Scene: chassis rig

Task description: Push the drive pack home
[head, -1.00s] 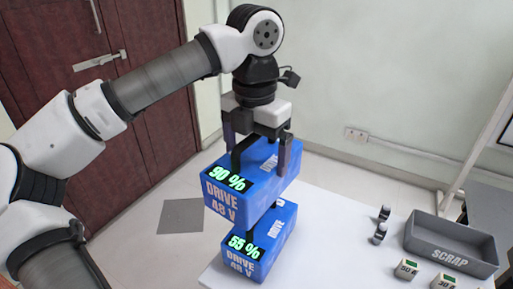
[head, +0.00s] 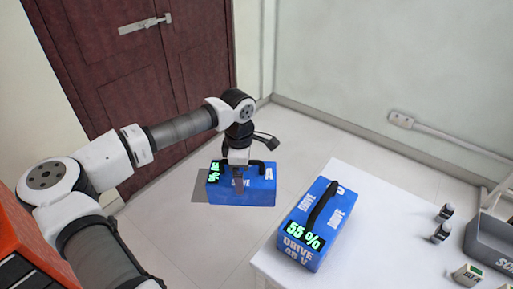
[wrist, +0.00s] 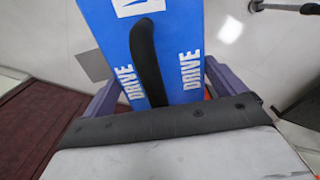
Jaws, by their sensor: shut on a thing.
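My gripper (head: 238,180) is shut on a blue drive pack (head: 258,190) and holds it up in the air, left of the white table. The held pack has a black handle, a letter "A" on top and a green charge display turned sideways. In the wrist view the held pack (wrist: 184,50) fills the upper middle, with its handle running lengthwise and a purple finger of my gripper (wrist: 158,95) on either side. A second blue drive pack (head: 341,230), reading 55 %, stands on the table's left part, apart from the held one. No slot for the pack is identifiable.
The white table (head: 385,245) also carries a grey scrap bin (head: 490,245), two small dark-and-white cylinders (head: 441,232) and a small box with a display (head: 467,273). A dark red door (head: 120,80) is behind. The floor left of the table looks clear.

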